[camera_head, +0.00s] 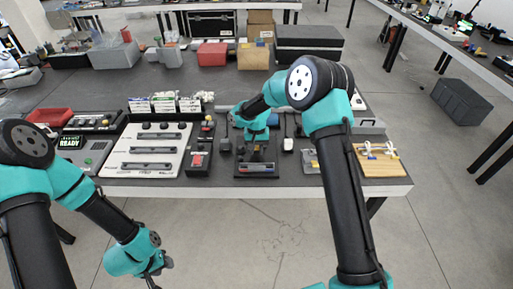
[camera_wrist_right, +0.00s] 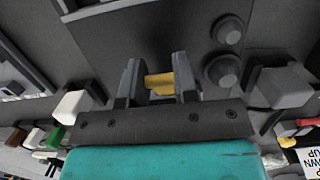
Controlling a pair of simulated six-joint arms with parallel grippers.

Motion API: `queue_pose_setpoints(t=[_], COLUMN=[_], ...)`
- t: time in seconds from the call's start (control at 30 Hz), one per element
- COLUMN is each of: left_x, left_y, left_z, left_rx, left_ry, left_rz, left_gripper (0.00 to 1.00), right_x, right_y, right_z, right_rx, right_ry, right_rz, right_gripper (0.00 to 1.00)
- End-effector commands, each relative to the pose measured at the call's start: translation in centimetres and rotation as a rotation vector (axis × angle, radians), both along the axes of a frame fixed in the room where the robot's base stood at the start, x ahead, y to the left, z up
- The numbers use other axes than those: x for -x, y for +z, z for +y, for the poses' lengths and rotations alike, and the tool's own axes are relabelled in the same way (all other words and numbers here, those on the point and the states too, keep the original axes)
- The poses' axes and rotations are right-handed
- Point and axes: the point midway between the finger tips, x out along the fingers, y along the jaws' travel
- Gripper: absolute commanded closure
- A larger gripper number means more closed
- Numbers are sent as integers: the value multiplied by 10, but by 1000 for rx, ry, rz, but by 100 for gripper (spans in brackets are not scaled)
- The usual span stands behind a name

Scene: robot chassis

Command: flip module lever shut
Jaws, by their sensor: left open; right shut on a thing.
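A dark module (camera_head: 256,172) with a coloured strip on its front sits at the front edge of the bench in the head view. My right gripper (camera_head: 257,148) reaches down over its back part. In the right wrist view, my right gripper (camera_wrist_right: 160,78) is shut on a small yellow piece (camera_wrist_right: 159,84), which looks like the lever's grip. The gripper and arm hide most of the lever, so its angle cannot be told. My left gripper (camera_head: 157,274) hangs open and empty in front of the bench, low at the left.
Left of the module stand a narrow switch box (camera_head: 199,158) and a white panel with handles (camera_head: 146,150). To the right lies a wooden board with cables (camera_head: 378,160). In the right wrist view, two round dark knobs (camera_wrist_right: 224,70) are close to the right finger.

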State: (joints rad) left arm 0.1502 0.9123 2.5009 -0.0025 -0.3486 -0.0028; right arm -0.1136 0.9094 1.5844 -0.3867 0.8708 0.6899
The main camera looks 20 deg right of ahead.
Motion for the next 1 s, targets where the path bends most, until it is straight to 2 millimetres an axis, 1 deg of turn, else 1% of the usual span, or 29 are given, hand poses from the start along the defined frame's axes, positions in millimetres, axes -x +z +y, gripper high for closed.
queue_pose_setpoints(t=[0.2, 0.57, 0.6, 0.83, 0.87, 1.0], left_x=[0, 0, 0, 0, 0, 0], left_y=[0, 0, 0, 0, 0, 0], left_z=[0, 0, 0, 0, 0, 0], left_rx=[0, 0, 0, 0, 0, 0], left_ry=[0, 0, 0, 0, 0, 0], left_rz=[0, 0, 0, 0, 0, 0], left_gripper=[57, 57, 57, 57, 57, 57], right_x=[2, 2, 2, 2, 2, 2], right_y=[-4, -5, -5, -5, -5, -5], right_z=[0, 0, 0, 1, 1, 1], right_rx=[23, 24, 24, 25, 25, 25], right_ry=[1, 1, 1, 1, 1, 1], right_rz=[-91, -108, -108, -107, -107, -107], right_gripper=[96, 96, 71, 48, 47, 47])
